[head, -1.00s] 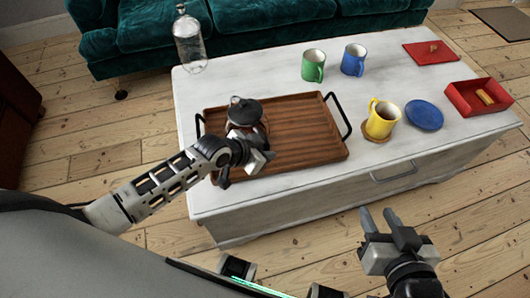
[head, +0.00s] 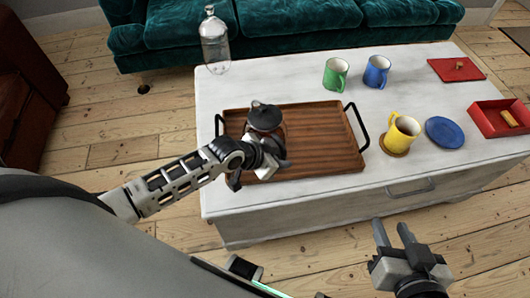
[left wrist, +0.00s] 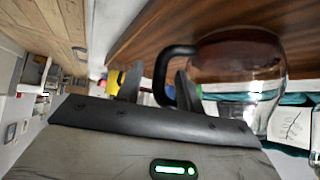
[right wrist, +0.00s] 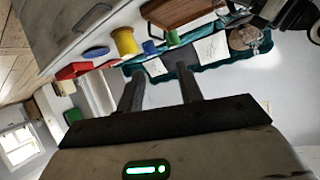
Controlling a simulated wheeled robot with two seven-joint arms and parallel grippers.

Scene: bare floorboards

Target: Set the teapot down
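The teapot (head: 266,118), a glass pot with brown contents and a dark lid, stands upright on the left part of the wooden tray (head: 325,125). In the left wrist view the teapot (left wrist: 238,70) has its base against the tray (left wrist: 150,25), and its black handle lies between my fingers. My left gripper (left wrist: 157,85) is open around the handle, with a gap visible beside it. In the head view my left gripper (head: 258,172) is in front of the teapot and hides part of it. My right gripper (head: 393,236) is open and empty in front of the table.
The white table (head: 290,210) also bears a glass bottle (head: 215,45), a green mug (head: 335,75), a blue mug (head: 377,71), a yellow mug (head: 402,131) on a coaster, a blue plate (head: 444,132) and a red box (head: 500,121). A green sofa (head: 290,30) stands behind.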

